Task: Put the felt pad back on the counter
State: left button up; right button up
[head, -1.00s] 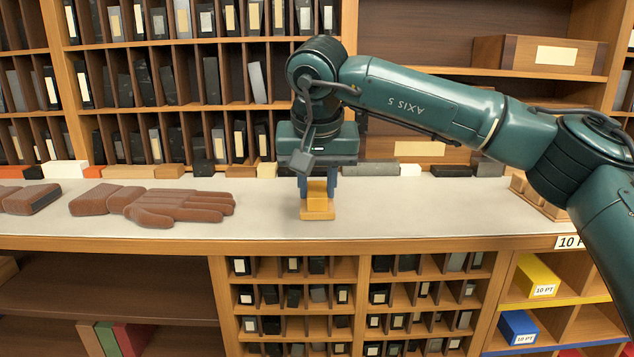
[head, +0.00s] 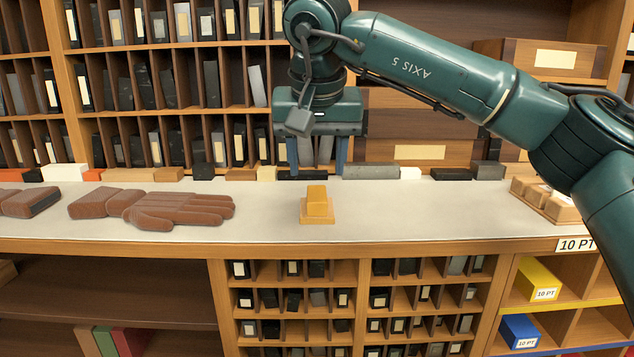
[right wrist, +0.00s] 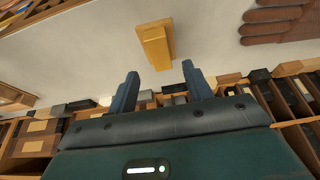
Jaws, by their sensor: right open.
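A yellow block on a wider, flat orange-tan base (head: 317,206) sits upright on the pale counter (head: 270,215); I take it to be the felt pad. It also shows in the right wrist view (right wrist: 155,45). My right gripper (head: 316,168) is open and empty, its fingers pointing down above and behind the block, apart from it. In the right wrist view the two spread fingers (right wrist: 160,71) show with the block beyond their tips. My left gripper is not in view.
A brown glove-like hand (head: 180,209) lies left of the block, with another brown piece (head: 30,203) at the far left. A wooden tray (head: 548,205) stands at the right end. Several small blocks line the back edge. The counter beside the block is clear.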

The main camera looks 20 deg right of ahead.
jog(key=v, duration=0.6)
jog(key=shift+r, duration=0.2)
